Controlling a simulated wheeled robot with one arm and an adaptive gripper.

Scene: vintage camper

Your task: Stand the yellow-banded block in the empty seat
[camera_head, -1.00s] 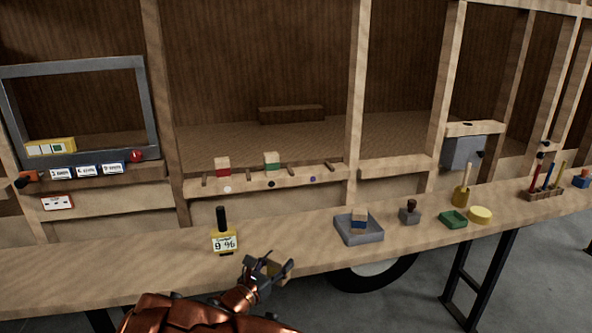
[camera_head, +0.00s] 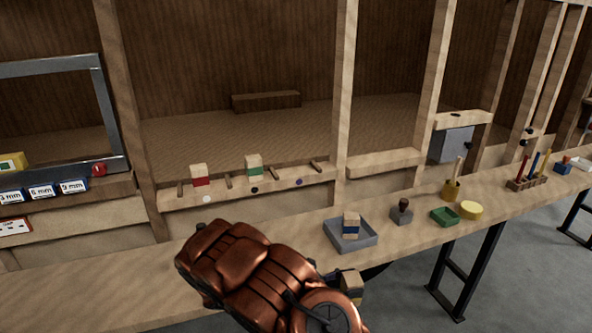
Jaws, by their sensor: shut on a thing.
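My gripper (camera_head: 338,279) is mostly hidden behind my copper arm, low in the view by the bench's front edge. It is shut on a small wooden block (camera_head: 352,284), which looks like the yellow-banded block; its band is hard to make out. On the slotted rail (camera_head: 235,193) at the back, a red-banded block (camera_head: 201,176) stands in the left seat and a green-banded block (camera_head: 254,168) in the middle seat. The right seat (camera_head: 297,172), between two pegs and above a purple dot, is empty. The held block is well in front of the rail, apart from it.
A grey tray (camera_head: 368,243) holds a blue-banded block (camera_head: 351,225). To its right stand a stamp (camera_head: 402,212), a green dish (camera_head: 444,217), a yellow round tin (camera_head: 471,210) and a brush pot (camera_head: 451,191). Upright posts (camera_head: 342,100) flank the rail. Bench is clear between tray and rail.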

